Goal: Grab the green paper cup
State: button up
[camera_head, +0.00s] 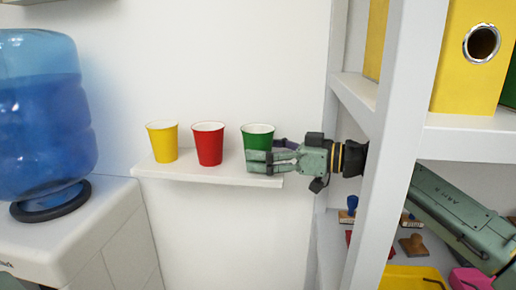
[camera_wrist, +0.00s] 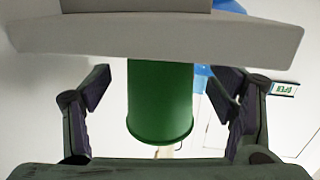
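The green paper cup (camera_head: 257,135) stands upright at the right end of a small white wall shelf (camera_head: 205,173). My gripper (camera_head: 270,158) reaches in from the right at the cup, and its fingers hide the cup's lower part in the head view. In the wrist view the green cup (camera_wrist: 160,100) appears upside down between my two fingers. The fingers are spread, with a visible gap on each side of the cup. The gripper is open and holds nothing.
A red cup (camera_head: 208,146) and a yellow cup (camera_head: 162,144) stand left of the green one on the same shelf. A blue water bottle (camera_head: 45,120) is at far left. A white rack post (camera_head: 385,150) stands at the right, close to my arm. A yellow binder (camera_head: 470,85) is on the rack.

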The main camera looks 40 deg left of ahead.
jog(key=c, duration=0.9)
